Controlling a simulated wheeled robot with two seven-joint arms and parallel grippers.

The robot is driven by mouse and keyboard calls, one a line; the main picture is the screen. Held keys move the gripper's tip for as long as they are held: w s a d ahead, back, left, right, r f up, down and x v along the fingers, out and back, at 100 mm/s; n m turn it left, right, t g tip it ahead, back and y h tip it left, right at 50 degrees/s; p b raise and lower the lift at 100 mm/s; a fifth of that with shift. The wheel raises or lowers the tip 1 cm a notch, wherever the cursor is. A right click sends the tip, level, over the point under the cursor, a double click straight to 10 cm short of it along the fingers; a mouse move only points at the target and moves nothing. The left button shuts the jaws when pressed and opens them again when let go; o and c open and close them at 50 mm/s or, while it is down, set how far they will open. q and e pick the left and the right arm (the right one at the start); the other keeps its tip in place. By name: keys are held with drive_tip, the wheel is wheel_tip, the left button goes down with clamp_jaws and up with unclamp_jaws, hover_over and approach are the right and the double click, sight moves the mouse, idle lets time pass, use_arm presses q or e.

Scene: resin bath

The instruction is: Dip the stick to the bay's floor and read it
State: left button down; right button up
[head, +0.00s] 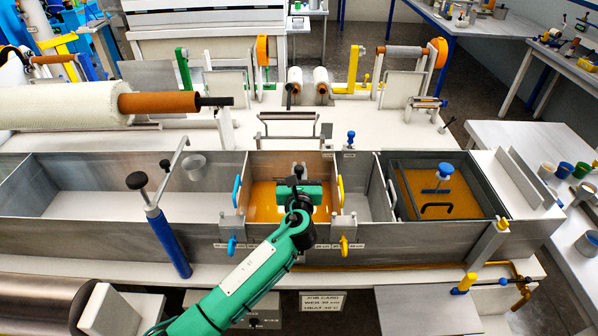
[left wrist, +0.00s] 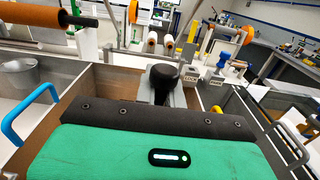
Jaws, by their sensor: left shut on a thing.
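The bay (head: 262,200) is the middle compartment of the long metal trough, with amber resin in it. My left gripper (head: 298,186) is over this bay, shut on the stick. Only the stick's black top (head: 299,170) shows, just beyond the green gripper body. In the left wrist view the black top (left wrist: 162,80) stands beyond the dark front edge of the gripper. The fingertips and the stick's lower part are hidden, so I cannot tell how deep it reaches or see any reading. My right gripper is not in view.
Blue (head: 237,190) and yellow (head: 340,192) handles flank the bay on its gates. The left compartment holds a grey cup (head: 194,167). At the right, another amber bath (head: 445,196) holds a blue-knobbed piece. A white roll (head: 60,109) hangs at the upper left.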

use_arm(q)
wheel_tip(320, 180, up, 14)
drive_tip(key=p, duration=0.7)
drive_tip(key=shift+f, duration=0.2)
